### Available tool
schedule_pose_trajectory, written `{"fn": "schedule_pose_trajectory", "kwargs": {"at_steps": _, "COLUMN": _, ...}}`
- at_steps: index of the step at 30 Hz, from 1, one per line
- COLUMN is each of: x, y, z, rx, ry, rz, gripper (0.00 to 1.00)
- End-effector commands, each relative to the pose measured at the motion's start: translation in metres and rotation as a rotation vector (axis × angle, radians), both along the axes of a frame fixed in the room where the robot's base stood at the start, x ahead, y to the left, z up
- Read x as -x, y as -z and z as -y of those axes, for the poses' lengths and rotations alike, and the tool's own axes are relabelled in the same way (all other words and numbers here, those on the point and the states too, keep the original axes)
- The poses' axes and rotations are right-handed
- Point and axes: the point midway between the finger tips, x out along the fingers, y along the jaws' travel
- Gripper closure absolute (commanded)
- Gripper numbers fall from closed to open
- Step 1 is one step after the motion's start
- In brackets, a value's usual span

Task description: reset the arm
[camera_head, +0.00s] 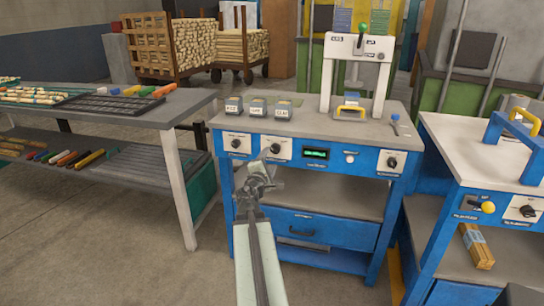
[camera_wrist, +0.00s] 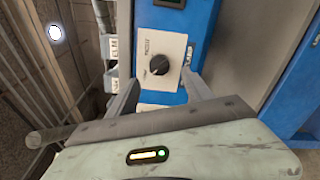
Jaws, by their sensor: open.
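My gripper (camera_head: 264,168) is in front of the blue workbench (camera_head: 300,263), close to its front panel. In the wrist view my gripper (camera_wrist: 160,90) is open, with its two fingers spread apart and nothing visible between them. A black rotary knob (camera_wrist: 158,65) on a white plate lies ahead, between and beyond the fingers. In the head view this seems to be the knob (camera_head: 275,148) just beyond my gripper, left of the green display. Whether a finger touches the plate I cannot tell.
Three small labelled boxes (camera_head: 258,107) and a white press (camera_head: 357,70) with a yellow handle stand on the bench. A grey table (camera_head: 150,106) with coloured pieces is at left. Another blue bench (camera_head: 490,150) is at right. Open floor (camera_head: 120,245) lies front left.

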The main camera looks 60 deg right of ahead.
Motion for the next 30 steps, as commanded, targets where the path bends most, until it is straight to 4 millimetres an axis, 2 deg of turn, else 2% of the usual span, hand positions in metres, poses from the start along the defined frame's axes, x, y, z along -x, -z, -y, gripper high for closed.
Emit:
{"fn": "schedule_pose_trajectory", "kwargs": {"at_steps": 2, "x": 0.002, "y": 0.000, "z": -0.006, "rx": 0.000, "ry": -0.001, "rz": 0.000, "gripper": 0.41}}
{"fn": "schedule_pose_trajectory", "kwargs": {"at_steps": 15, "x": 0.001, "y": 0.000, "z": -0.006, "rx": 0.000, "ry": -0.002, "rz": 0.000, "gripper": 0.41}}
{"fn": "schedule_pose_trajectory", "kwargs": {"at_steps": 17, "x": -0.007, "y": 0.000, "z": -0.011, "rx": 0.000, "ry": -0.014, "rz": 0.000, "gripper": 0.41}}
{"fn": "schedule_pose_trajectory", "kwargs": {"at_steps": 19, "x": -0.030, "y": 0.000, "z": -0.028, "rx": 0.000, "ry": -0.051, "rz": 0.000, "gripper": 0.41}}
{"fn": "schedule_pose_trajectory", "kwargs": {"at_steps": 20, "x": -0.044, "y": 0.000, "z": -0.039, "rx": 0.000, "ry": -0.076, "rz": 0.000, "gripper": 0.41}}
{"fn": "schedule_pose_trajectory", "kwargs": {"at_steps": 23, "x": -0.105, "y": 0.000, "z": -0.093, "rx": -0.001, "ry": -0.184, "rz": 0.001, "gripper": 0.41}}
{"fn": "schedule_pose_trajectory", "kwargs": {"at_steps": 24, "x": -0.130, "y": 0.002, "z": -0.119, "rx": -0.013, "ry": -0.232, "rz": 0.012, "gripper": 0.41}}
{"fn": "schedule_pose_trajectory", "kwargs": {"at_steps": 26, "x": -0.164, "y": 0.007, "z": -0.161, "rx": -0.055, "ry": -0.296, "rz": 0.045, "gripper": 0.41}}
{"fn": "schedule_pose_trajectory", "kwargs": {"at_steps": 27, "x": -0.184, "y": 0.013, "z": -0.191, "rx": -0.097, "ry": -0.327, "rz": 0.073, "gripper": 0.41}}
{"fn": "schedule_pose_trajectory", "kwargs": {"at_steps": 29, "x": -0.209, "y": 0.026, "z": -0.236, "rx": -0.191, "ry": -0.354, "rz": 0.131, "gripper": 0.41}}
{"fn": "schedule_pose_trajectory", "kwargs": {"at_steps": 30, "x": -0.221, "y": 0.038, "z": -0.267, "rx": -0.272, "ry": -0.358, "rz": 0.172, "gripper": 0.41}}
